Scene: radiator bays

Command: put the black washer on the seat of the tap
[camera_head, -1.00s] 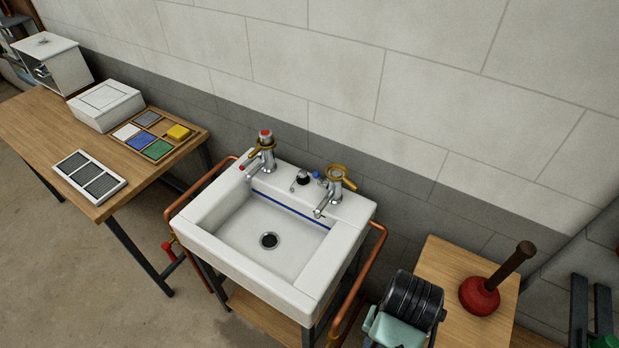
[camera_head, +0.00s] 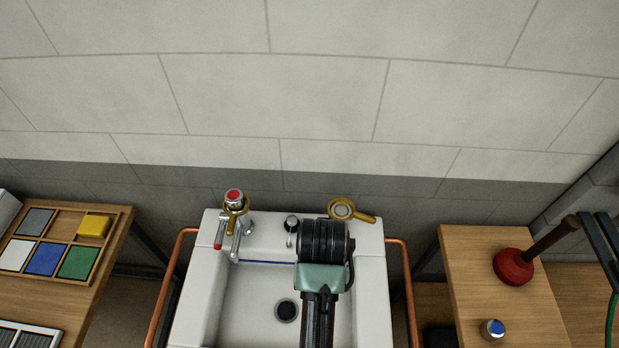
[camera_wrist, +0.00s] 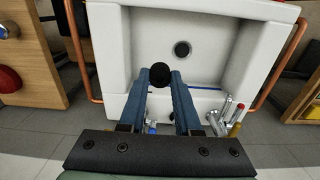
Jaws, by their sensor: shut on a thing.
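My gripper (camera_wrist: 160,80) is shut on the black washer (camera_wrist: 160,75), a small dark disc between its blue fingertips, in the wrist view. In the head view my arm hides the fingers and the washer. The washer is above the white sink, near its back ledge. The right tap (camera_head: 342,209) stands on the back ledge, just beyond my wrist. Its top is bare, with a yellow ring-handled tool around it. Its lower body is hidden by my arm, and I cannot see the seat clearly.
The left tap (camera_head: 234,205) has a red cap and a yellow ring tool. A blue-topped metal piece (camera_head: 492,328) and a red plunger (camera_head: 514,267) stand on the right bench. Copper pipes (camera_head: 407,290) flank the sink.

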